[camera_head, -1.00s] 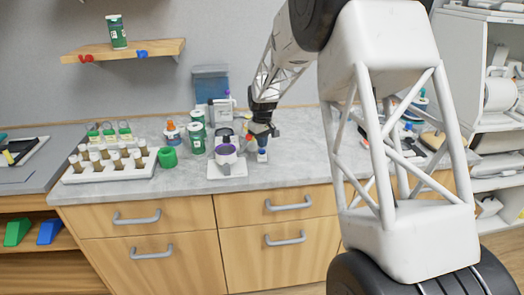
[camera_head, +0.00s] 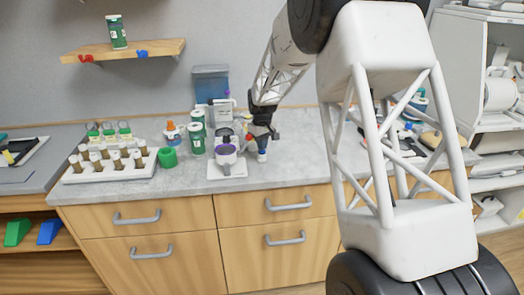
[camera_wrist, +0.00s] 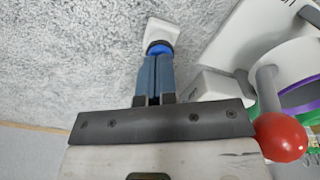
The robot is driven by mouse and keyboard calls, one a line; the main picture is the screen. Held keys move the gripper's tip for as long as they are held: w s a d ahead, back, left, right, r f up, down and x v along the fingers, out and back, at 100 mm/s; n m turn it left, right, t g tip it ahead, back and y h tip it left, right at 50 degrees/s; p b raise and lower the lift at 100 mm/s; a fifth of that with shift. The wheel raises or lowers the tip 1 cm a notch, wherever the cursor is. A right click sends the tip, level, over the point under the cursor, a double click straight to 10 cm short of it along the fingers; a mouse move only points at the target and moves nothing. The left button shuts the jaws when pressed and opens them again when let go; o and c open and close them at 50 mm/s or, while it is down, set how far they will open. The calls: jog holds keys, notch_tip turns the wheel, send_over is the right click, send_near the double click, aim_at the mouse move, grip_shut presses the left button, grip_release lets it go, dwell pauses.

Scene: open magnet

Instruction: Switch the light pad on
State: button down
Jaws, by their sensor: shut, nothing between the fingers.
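A flat white pad (camera_head: 238,171) lies near the counter's front edge with a purple-rimmed cup on it. It also shows in the wrist view (camera_wrist: 245,32), at the upper right. A small white piece with a blue round part (camera_wrist: 161,36) is just beyond my fingertips; in the head view it is low beside the pad (camera_head: 262,157). I cannot tell whether it is the light pad's switch. My gripper (camera_wrist: 156,58) is shut and empty, its tips over or against the blue part; contact is unclear. No lit surface can be made out.
The cup (camera_head: 227,158) stands close left of my gripper. A red ball (camera_wrist: 281,137) is beside the gripper base. Green-labelled jars (camera_head: 196,138), a green cup (camera_head: 167,157) and a vial rack (camera_head: 110,166) stand farther left. The counter right of my gripper is partly clear.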

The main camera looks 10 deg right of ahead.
jog(key=shift+f, duration=0.5)
dwell(0.4)
jog(key=shift+r, duration=3.55)
